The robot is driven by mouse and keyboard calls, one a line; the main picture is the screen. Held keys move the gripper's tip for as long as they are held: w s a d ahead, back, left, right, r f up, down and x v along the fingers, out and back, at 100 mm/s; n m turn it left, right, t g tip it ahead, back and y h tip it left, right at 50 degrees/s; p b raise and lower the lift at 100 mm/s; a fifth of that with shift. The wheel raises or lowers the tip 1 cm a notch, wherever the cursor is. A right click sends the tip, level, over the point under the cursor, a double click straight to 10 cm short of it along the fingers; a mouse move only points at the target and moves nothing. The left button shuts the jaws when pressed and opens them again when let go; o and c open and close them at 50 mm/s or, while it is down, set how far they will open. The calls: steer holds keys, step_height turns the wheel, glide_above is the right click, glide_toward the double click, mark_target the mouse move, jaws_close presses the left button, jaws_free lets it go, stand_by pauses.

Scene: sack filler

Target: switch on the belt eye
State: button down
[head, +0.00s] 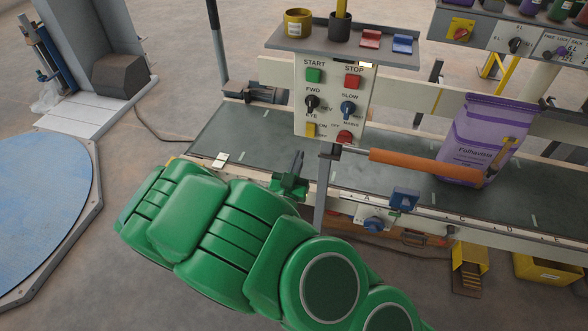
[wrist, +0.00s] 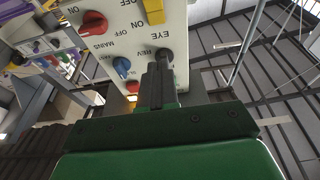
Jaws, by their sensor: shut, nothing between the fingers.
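The control panel (head: 333,92) stands over the belt. Its yellow EYE switch (head: 310,130) sits at the lower left, with ON and OFF lettering beside it; its position is too small to tell. In the wrist view the panel appears upside down, and the yellow switch (wrist: 153,11) is at the top, beyond my fingertips. My gripper (head: 299,158) is shut and empty, pointing up just below and left of the panel. In the wrist view the gripper (wrist: 158,68) overlaps the area below the EYE lettering and partly hides the black FWD/REV knob. Contact with the panel cannot be told.
Near the switch are the black knob (head: 312,103), blue SLOW knob (head: 348,109) and red MAINS knob (head: 344,137). Green START (head: 313,75) and red STOP (head: 352,81) buttons are above. A purple sack (head: 478,138) stands on the belt (head: 245,135) at right, by an orange bar (head: 420,166).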

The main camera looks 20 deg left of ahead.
steer(key=shift+s, duration=1.7)
steer(key=w+d+f+m+g+h, duration=0.1)
steer(key=w+d+f+m+g, duration=0.45)
steer(key=g, duration=0.65)
steer(key=s+d+r+n+g, duration=0.1)
steer(key=s+d+r+g, duration=0.2)
steer(key=s+d+r, duration=0.4)
steer(key=s+d+r+n+g, duration=0.2)
steer(key=s+d+r+g, duration=0.2)
steer(key=s, duration=1.1)
steer(key=s+d+r+n+g+y, duration=0.1)
steer(key=s+d+r+n+g, duration=0.1)
steer(key=s+d+r, duration=0.8)
steer(key=s+d+g, duration=0.1)
steer(key=d, duration=0.3)
steer(key=shift+d+g, duration=0.25)
steer(key=shift+g, duration=0.15)
